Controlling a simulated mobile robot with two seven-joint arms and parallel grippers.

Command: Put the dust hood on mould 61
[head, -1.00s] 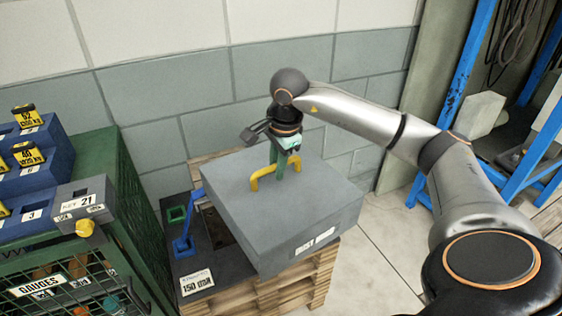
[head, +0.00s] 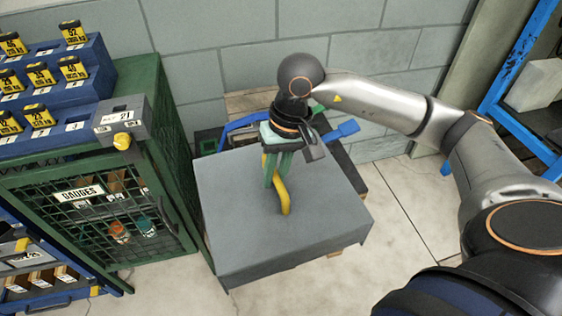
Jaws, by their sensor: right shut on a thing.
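The dust hood is a grey box-shaped cover (head: 245,235) with a yellow handle (head: 284,197) on its top. My right gripper (head: 277,174) is shut on this handle from above. The hood covers most of the wooden pallet (head: 250,103) and overhangs its front; I cannot tell how far it is raised. Mould 61 is not visible; the hood hides whatever is under it. Blue parts, a bar (head: 236,128) and a block (head: 342,131), show behind the hood at the pallet's back. My left gripper is not in view.
A green mesh cabinet (head: 150,120) labelled GAUGES stands close to the hood's left side. A grey key box (head: 122,118) marked 21 and a blue rack (head: 95,57) of yellow tags sit on it. The block wall is close behind. Floor (head: 410,215) is clear to the right.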

